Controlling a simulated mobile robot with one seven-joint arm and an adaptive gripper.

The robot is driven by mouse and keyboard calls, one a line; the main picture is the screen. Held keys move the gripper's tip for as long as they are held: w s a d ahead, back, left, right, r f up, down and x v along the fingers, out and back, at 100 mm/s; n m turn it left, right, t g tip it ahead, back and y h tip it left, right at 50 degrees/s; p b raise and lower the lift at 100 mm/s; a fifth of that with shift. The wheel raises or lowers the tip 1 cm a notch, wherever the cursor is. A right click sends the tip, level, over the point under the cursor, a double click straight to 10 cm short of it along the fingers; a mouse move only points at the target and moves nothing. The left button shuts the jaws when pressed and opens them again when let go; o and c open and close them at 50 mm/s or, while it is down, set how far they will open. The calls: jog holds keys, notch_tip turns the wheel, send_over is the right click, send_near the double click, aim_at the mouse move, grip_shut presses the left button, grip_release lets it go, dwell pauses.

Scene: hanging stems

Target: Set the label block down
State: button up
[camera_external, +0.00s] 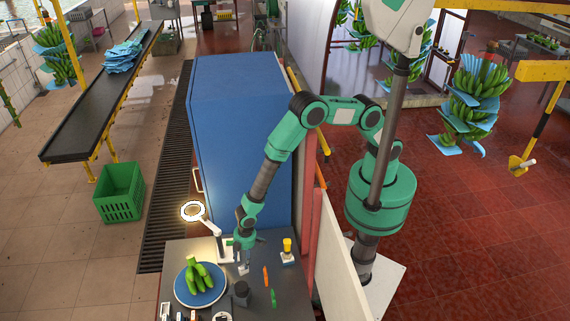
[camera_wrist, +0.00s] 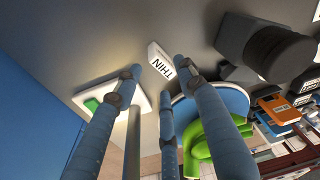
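The label block (camera_wrist: 160,62) is a small white block with dark letters reading THIN, upside down in the wrist view. It appears to be on the grey worktop, just beyond my fingertips. My gripper (camera_wrist: 158,78) has its three blue-grey fingers spread around the near side of the block. A small gap shows between the left finger and the block; the right fingertip overlaps its edge, and contact there cannot be told. In the external view my gripper (camera_external: 243,267) points down low over the worktop (camera_external: 252,300), and the block cannot be made out clearly.
A ring lamp (camera_external: 193,211) stands close left of my gripper. A blue plate (camera_external: 181,296) holds green bananas (camera_external: 198,274). A dark cylinder (camera_external: 240,293), an orange marker (camera_external: 265,277), a green marker (camera_external: 273,298) and a yellow-topped item (camera_external: 287,246) stand or lie nearby.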

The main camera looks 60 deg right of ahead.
notch_tip(320, 180, up, 7)
jog(key=d+b, duration=0.1)
jog(key=shift+s, duration=0.2)
jog(key=shift+r, duration=0.1)
dwell(0.9)
